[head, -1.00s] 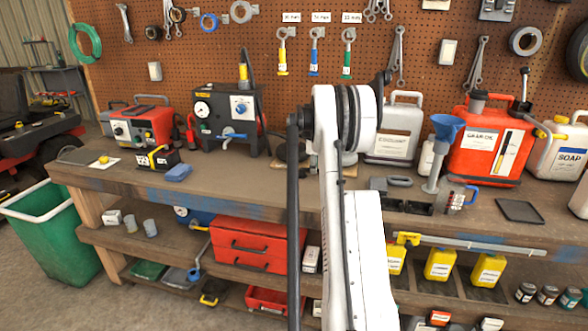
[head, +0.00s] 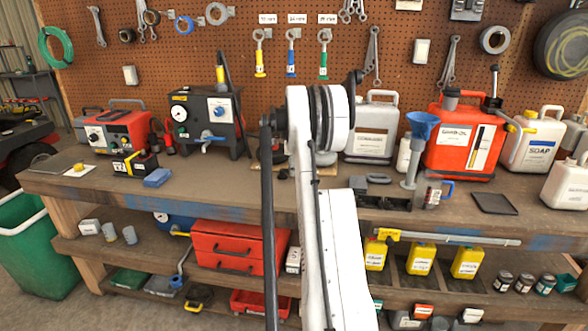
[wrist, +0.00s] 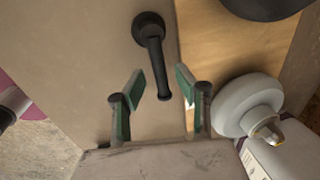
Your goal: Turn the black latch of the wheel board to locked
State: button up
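The black latch (wrist: 157,62) shows in the wrist view, with a round pivot at its top and a straight arm pointing down and slightly right. It sits against a flat grey-beige surface. My gripper (wrist: 160,85) is open, with one green-padded finger on each side of the latch arm's lower part and a visible gap on both sides. Whether the fingers reach the depth of the latch arm I cannot tell. In the head view my own arm hides the latch and my gripper; a wooden base (head: 327,168) peeks out beside it.
The wrist view also shows a pale rounded knob (wrist: 248,105) close to the right finger, and a dark round part (wrist: 262,6) at top right.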

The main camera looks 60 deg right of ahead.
notch_tip(320, 180, up, 12)
jog(key=a, duration=0.2)
jog(key=shift+s, duration=0.4)
jog(key=shift+a+f, duration=0.1)
